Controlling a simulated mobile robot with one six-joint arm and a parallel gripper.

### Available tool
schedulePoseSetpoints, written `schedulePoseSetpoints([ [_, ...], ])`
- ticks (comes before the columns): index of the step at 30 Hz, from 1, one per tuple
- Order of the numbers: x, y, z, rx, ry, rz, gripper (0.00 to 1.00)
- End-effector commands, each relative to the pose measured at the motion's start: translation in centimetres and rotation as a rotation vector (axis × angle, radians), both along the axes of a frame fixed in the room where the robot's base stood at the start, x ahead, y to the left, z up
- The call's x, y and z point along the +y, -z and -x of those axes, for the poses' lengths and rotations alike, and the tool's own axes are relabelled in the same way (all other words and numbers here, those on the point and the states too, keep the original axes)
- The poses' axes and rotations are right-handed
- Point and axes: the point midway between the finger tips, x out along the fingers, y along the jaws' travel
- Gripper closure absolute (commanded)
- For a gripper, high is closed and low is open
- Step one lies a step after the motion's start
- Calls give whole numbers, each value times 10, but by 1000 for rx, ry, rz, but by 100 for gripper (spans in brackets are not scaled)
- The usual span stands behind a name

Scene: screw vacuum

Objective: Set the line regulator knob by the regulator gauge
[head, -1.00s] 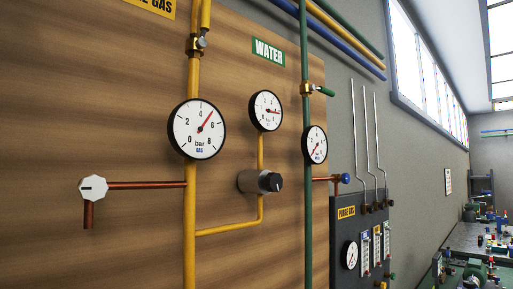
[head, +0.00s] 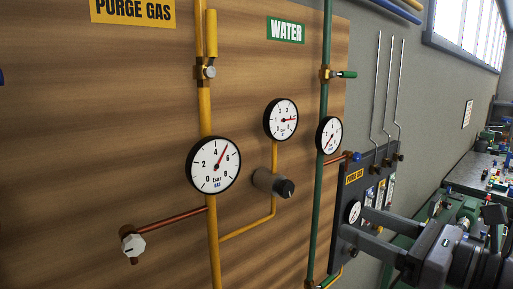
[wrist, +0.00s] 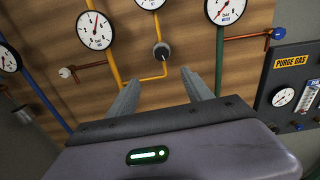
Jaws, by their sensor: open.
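The line regulator knob (head: 285,188) is a black cap with a pale mark on a grey regulator body (head: 264,180), on a yellow branch pipe. In the wrist view the knob (wrist: 161,51) shows ahead, between and beyond the fingertips. The regulator gauge (head: 281,119) is a small white dial above it; its red needle points right. Only its lower part (wrist: 150,3) shows at the top of the wrist view. My gripper (head: 354,224) is open and empty, right of and lower than the knob in the head view. In the wrist view its two fingers (wrist: 160,78) are apart, touching nothing.
A larger gas gauge (head: 214,165) reads between 4 and 6 on the main yellow pipe. A white knob (head: 133,244) on a copper branch is lower left. The green water pipe (head: 317,200) with its gauge (head: 329,135) and a grey purge gas panel (head: 346,185) are to the right.

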Motion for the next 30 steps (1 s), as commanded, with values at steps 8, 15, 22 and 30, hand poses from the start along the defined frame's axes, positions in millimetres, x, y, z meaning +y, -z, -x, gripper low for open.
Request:
schedulePoseSetpoints([
  [8,22,-6,-39,-9,8,-33,41],
  [15,66,-6,-98,-7,9,-31,41],
  [22,91,-5,-134,-8,13,-29,41],
  [30,96,-4,-142,-10,15,-28,41],
])
